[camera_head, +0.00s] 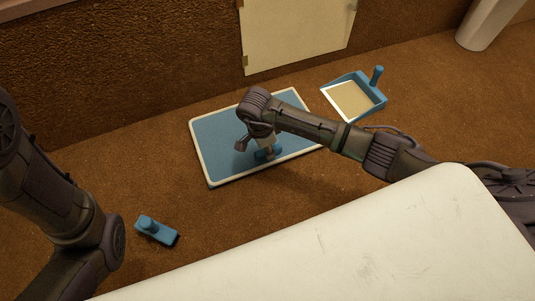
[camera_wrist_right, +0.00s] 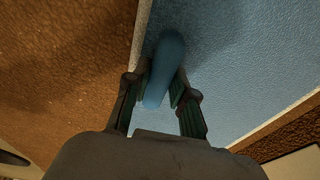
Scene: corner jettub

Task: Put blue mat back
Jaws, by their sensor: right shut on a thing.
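The blue mat (camera_head: 218,137), a flat blue rectangle with a pale rim, lies on the brown floor in the head view. It also shows in the wrist view (camera_wrist_right: 245,50). My right gripper (camera_head: 265,152) is over the mat's near side. In the wrist view the fingers of my right gripper (camera_wrist_right: 160,92) are closed on a rounded blue handle (camera_wrist_right: 165,62) at the mat's pale edge. Whether this handle is fixed to the mat cannot be told. My left arm shows at the left of the head view, but its gripper is out of view.
A small blue block with a knob (camera_head: 156,231) lies on the floor to the left. A blue-framed tray with an upright handle (camera_head: 370,92) lies right of the mat. A pale panel (camera_head: 290,35) stands against the brown wall. A white surface (camera_head: 330,250) fills the front.

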